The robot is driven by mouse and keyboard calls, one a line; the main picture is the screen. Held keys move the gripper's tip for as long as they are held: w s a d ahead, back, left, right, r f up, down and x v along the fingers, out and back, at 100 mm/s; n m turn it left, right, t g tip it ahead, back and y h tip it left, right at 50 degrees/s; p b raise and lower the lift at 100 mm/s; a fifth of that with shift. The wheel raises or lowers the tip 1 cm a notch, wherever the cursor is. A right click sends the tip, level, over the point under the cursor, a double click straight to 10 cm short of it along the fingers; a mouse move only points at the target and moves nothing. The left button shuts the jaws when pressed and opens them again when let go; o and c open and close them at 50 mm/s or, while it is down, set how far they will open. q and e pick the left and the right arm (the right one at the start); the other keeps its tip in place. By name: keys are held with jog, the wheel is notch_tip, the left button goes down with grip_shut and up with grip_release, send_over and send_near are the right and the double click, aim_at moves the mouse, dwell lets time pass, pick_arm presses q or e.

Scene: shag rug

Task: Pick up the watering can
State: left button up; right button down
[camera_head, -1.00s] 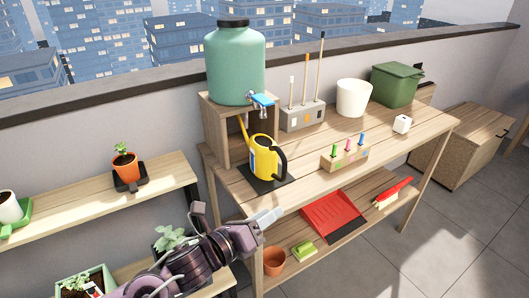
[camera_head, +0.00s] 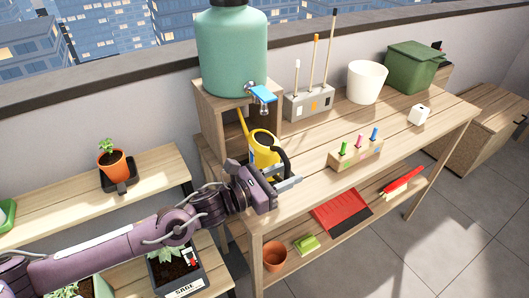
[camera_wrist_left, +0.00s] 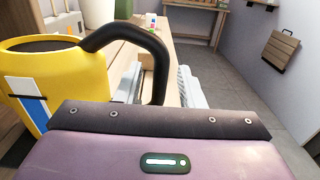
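The yellow watering can (camera_head: 264,150) with a black handle stands upright on the workbench, below the spigot of the green water tank. Its lower part is hidden behind my left gripper (camera_head: 287,180), which is at the handle side. In the left wrist view the can (camera_wrist_left: 55,78) fills the left, and its black handle (camera_wrist_left: 155,62) arches down between my two light grey fingers (camera_wrist_left: 160,88). The fingers are apart, with gaps beside the handle. The handle's lower end is hidden behind the gripper body. My right gripper is not in view.
The green tank (camera_head: 232,50) stands on a wooden box (camera_head: 208,115) just behind the can. A block with coloured pegs (camera_head: 354,153), a white pot (camera_head: 366,82) and a tool holder (camera_head: 308,103) stand on the workbench (camera_head: 395,140). A red dustpan (camera_head: 340,211) lies on the lower shelf.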

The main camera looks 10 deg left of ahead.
pick_arm(q)
jog(key=shift+w+d, duration=0.15)
jog(key=shift+d, duration=0.1)
grip_shut()
dwell(1.2)
jog(key=shift+w+r, duration=0.1)
jog(key=shift+r, duration=0.1)
